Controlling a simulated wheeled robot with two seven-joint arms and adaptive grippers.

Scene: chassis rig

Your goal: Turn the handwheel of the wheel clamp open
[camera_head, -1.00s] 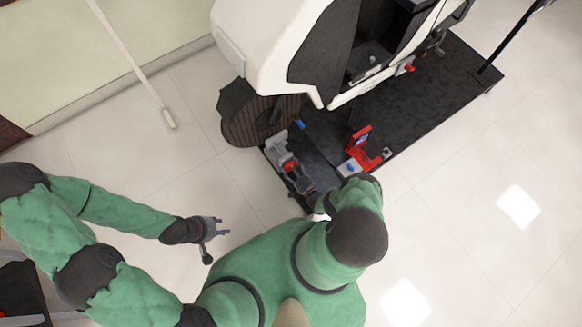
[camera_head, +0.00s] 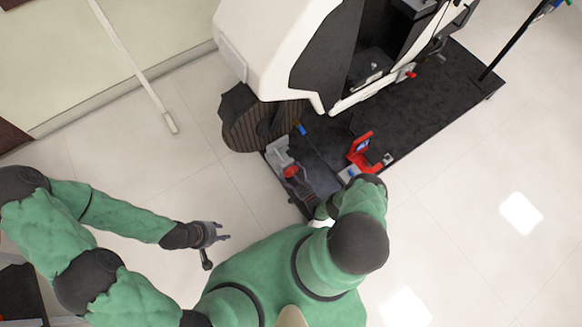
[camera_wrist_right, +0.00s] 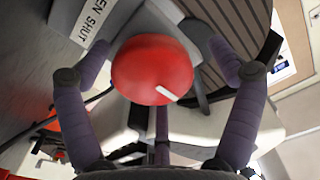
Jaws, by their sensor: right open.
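The wheel clamp (camera_head: 280,152) is a grey device at the front left corner of the dark platform. Its red round handwheel (camera_head: 291,171) faces my right gripper (camera_head: 298,180). In the right wrist view the handwheel (camera_wrist_right: 150,72) carries a short white mark at its lower right. The right gripper (camera_wrist_right: 158,52) is open, with one finger on each side of the handwheel and visible gaps between. A white label (camera_wrist_right: 92,20) beside the handwheel ends in "EN SHUT". My left gripper (camera_head: 218,233) is empty, its fingers apart, over bare floor.
A white and black machine body (camera_head: 285,50) stands on the dark platform (camera_head: 425,110), behind the clamp. A ribbed brown-black part (camera_head: 243,125) lies close left of the clamp. A red bracket (camera_head: 360,152) stands to its right.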

